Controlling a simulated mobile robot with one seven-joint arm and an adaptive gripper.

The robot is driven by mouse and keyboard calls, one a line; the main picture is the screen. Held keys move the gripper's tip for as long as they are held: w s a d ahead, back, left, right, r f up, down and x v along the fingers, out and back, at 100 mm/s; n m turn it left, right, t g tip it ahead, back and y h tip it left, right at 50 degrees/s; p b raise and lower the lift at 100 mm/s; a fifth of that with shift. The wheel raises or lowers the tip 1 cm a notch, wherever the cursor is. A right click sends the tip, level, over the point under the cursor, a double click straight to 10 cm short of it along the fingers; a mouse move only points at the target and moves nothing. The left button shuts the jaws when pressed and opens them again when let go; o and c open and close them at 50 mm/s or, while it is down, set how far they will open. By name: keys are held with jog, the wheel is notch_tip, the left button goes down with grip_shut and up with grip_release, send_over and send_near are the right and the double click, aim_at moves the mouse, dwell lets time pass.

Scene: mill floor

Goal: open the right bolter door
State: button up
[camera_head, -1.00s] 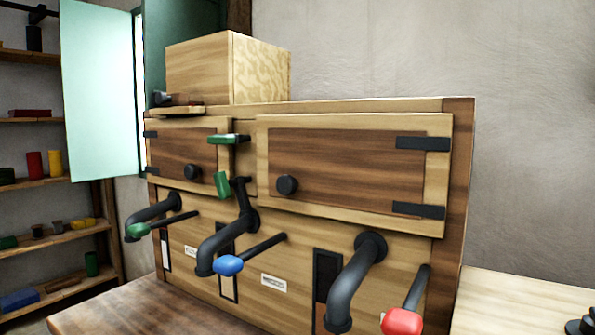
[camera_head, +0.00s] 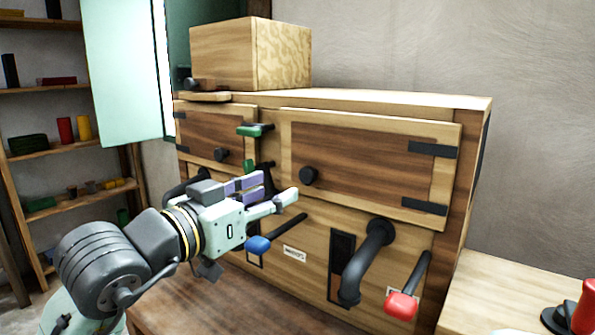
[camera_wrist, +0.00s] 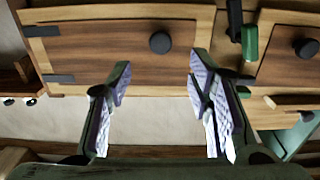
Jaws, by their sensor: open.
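The right bolter door (camera_head: 360,165) is a dark wood panel in a pale frame. It looks shut, with black hinges on its right and a round black knob (camera_head: 309,176) at its left. My gripper (camera_head: 268,192) is open and empty, in front of the bolter, left of and slightly below that knob. The wrist view appears upside down. It shows the same door (camera_wrist: 110,50) and knob (camera_wrist: 160,42) beyond my spread fingers (camera_wrist: 160,75), apart from them. A green-handled latch (camera_head: 255,130) sits between the two doors.
The left bolter door (camera_head: 212,138) has its own knob. Below the doors are black spouts (camera_head: 368,262) and levers with blue (camera_head: 257,245) and red (camera_head: 401,306) ends. A wooden box (camera_head: 250,55) stands on the bolter. Shelves (camera_head: 60,148) stand at left.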

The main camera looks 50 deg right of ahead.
aim_at(305, 175)
jog(key=d, duration=0.3)
jog(key=d+p, duration=0.1)
jog(key=d, duration=0.2)
jog(key=d+p, duration=0.1)
jog(key=d, duration=0.2)
jog(key=shift+w, duration=0.4)
jog(key=shift+a, duration=0.1)
jog(key=shift+c, duration=0.2)
grip_shut()
